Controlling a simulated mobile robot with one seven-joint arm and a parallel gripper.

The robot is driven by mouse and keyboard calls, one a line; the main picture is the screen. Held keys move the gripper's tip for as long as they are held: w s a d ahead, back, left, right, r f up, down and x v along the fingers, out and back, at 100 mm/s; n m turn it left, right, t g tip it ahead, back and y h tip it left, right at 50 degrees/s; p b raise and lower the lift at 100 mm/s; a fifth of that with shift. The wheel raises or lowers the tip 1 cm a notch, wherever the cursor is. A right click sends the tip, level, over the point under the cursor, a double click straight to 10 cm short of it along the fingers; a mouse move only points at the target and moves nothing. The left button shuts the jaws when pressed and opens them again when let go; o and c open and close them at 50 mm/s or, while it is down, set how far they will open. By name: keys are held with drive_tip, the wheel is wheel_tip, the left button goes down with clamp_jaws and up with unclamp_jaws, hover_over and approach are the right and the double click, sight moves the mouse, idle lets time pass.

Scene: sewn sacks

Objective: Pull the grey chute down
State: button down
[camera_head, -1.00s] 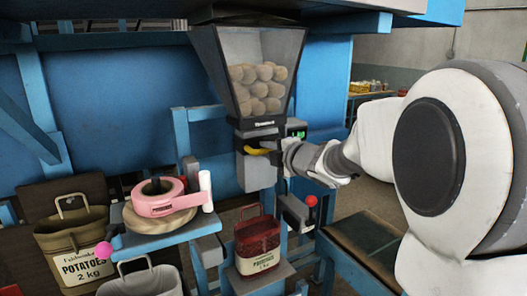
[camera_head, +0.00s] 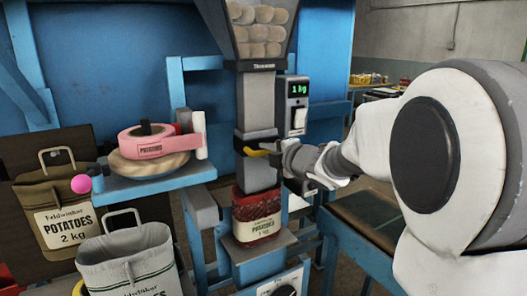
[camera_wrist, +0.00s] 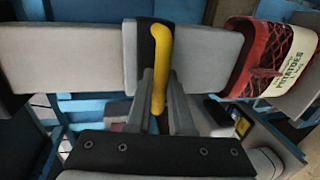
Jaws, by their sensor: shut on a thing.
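The grey chute (camera_head: 259,104) hangs under the hopper of potatoes. It is drawn out long, with its lower sleeve (camera_head: 261,175) reaching the mouth of the red mesh sack (camera_head: 257,217). I cannot tell how far its end goes inside. A yellow handle (camera_head: 256,152) sits on a dark band on the sleeve. My gripper (camera_head: 277,156) is at the handle from the right. In the wrist view, my gripper's fingers (camera_wrist: 160,98) are closed around the yellow handle (camera_wrist: 161,60), and the chute (camera_wrist: 60,58) runs sideways toward the red sack (camera_wrist: 262,55).
The hopper (camera_head: 262,30) is above. A display box (camera_head: 297,90) reading 1 kg is right of the chute. Pink tape (camera_head: 150,140) sits on a blue stand at left. Potato sacks (camera_head: 62,215) stand at lower left. A blue-framed table (camera_head: 375,225) is at right.

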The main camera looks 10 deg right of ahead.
drive_tip(key=shift+f+b, duration=0.5)
drive_tip(key=shift+f, duration=0.7)
drive_tip(key=c, duration=0.8)
unclamp_jaws()
drive_tip(key=shift+r, duration=0.2)
drive_tip(key=p+v, duration=0.2)
drive_tip(key=v, duration=1.5)
drive_tip(key=shift+s+d, duration=0.1)
drive_tip(key=shift+s, duration=0.15)
